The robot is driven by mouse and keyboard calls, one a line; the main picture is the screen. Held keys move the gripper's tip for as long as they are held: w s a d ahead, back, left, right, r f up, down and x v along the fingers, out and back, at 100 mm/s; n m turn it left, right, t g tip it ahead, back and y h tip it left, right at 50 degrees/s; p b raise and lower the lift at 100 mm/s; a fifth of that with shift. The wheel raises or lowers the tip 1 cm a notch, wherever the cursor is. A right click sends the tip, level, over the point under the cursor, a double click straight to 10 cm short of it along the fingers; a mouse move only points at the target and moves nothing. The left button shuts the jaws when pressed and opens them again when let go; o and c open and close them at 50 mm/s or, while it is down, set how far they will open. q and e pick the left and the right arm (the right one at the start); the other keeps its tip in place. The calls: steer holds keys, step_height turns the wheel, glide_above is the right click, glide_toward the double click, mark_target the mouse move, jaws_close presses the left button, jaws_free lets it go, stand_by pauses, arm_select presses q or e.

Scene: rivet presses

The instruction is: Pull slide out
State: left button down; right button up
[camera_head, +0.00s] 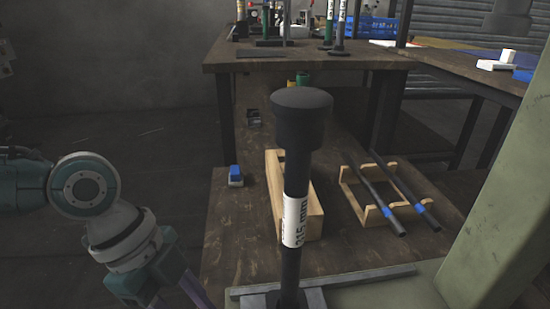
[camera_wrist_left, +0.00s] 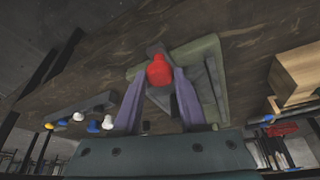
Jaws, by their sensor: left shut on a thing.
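My left gripper (camera_wrist_left: 160,80) has its purple fingers closed on a red knob (camera_wrist_left: 159,70) in the left wrist view. The knob sits in front of a pale green, angular bracket (camera_wrist_left: 211,62) with grey metal beside it. I take the knob to be the handle of the slide; how far the slide is out cannot be told. In the head view my left arm comes in from the left, with its fingers cut off by the bottom edge. A grey metal bar (camera_head: 375,277) lies at the base of a dark press post (camera_head: 297,170) marked 215 mm. My right gripper is not in view.
A wooden block (camera_head: 313,205) stands behind the post. A wooden rack (camera_head: 352,188) to its right holds two dark rods with blue bands. A green press frame (camera_head: 500,215) stands at right.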

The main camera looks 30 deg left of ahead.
arm_select(q)
steer(key=c, duration=0.9)
jaws_free()
steer(key=shift+a, duration=0.1)
steer(key=o, duration=0.4)
steer(key=shift+s+a, duration=0.15)
steer(key=shift+o, duration=0.2)
steer(key=shift+r, duration=0.1)
steer(key=p+v, duration=0.4)
steer(key=v, duration=0.5)
steer(key=shift+r, duration=0.35)
